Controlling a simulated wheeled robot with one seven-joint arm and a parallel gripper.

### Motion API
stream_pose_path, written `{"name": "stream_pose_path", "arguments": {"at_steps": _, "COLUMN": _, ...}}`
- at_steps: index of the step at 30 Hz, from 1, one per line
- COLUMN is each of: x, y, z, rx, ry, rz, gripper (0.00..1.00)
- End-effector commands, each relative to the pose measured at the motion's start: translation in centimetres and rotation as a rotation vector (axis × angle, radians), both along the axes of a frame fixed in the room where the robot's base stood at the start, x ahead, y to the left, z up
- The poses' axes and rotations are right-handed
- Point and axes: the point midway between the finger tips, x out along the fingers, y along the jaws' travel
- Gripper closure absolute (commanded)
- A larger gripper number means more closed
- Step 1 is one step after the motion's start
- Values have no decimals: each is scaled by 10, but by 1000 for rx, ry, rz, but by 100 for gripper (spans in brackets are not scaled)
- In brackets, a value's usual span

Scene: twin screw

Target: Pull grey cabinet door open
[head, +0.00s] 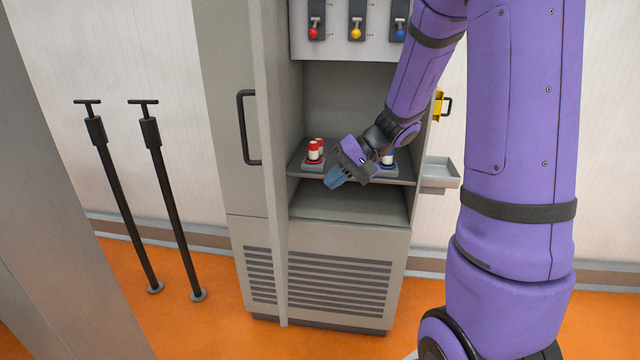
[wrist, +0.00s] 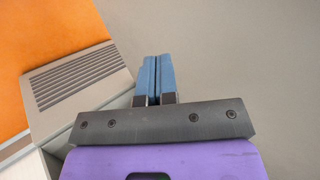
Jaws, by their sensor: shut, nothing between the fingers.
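The grey cabinet door (head: 273,150) stands swung open and shows nearly edge-on in the head view, at the left of the cabinet opening. Its dark bar handle (head: 243,127) sticks out to the left, on the side away from my gripper. My gripper (head: 335,179) is shut and empty, in front of the open compartment and right of the door. In the wrist view its blue fingers (wrist: 154,78) are together, before a plain grey surface that looks like the door's inner face. I cannot tell whether they touch it.
The cabinet shelf (head: 350,174) holds a red-and-white part (head: 315,151) and a blue one (head: 387,158), partly behind my gripper. Several coloured switches sit on the panel (head: 340,45) above. A small grey tray (head: 440,173) is at right. Two black T-handled poles (head: 113,195) stand at left.

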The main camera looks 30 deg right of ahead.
Motion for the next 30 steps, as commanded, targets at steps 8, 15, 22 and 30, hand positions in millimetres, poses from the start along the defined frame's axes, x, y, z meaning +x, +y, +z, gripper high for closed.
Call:
{"name": "stream_pose_path", "arguments": {"at_steps": 8, "x": 16, "y": 34, "z": -36, "rx": 3, "ry": 5, "rz": 4, "gripper": 100}}
{"name": "stream_pose_path", "arguments": {"at_steps": 15, "x": 32, "y": 64, "z": -57, "rx": 0, "ry": 1, "rz": 7, "gripper": 100}}
{"name": "stream_pose_path", "arguments": {"at_steps": 22, "x": 43, "y": 86, "z": -56, "rx": 0, "ry": 1, "rz": 4, "gripper": 100}}
{"name": "stream_pose_path", "arguments": {"at_steps": 30, "x": 46, "y": 90, "z": -56, "rx": -1, "ry": 1, "rz": 2, "gripper": 100}}
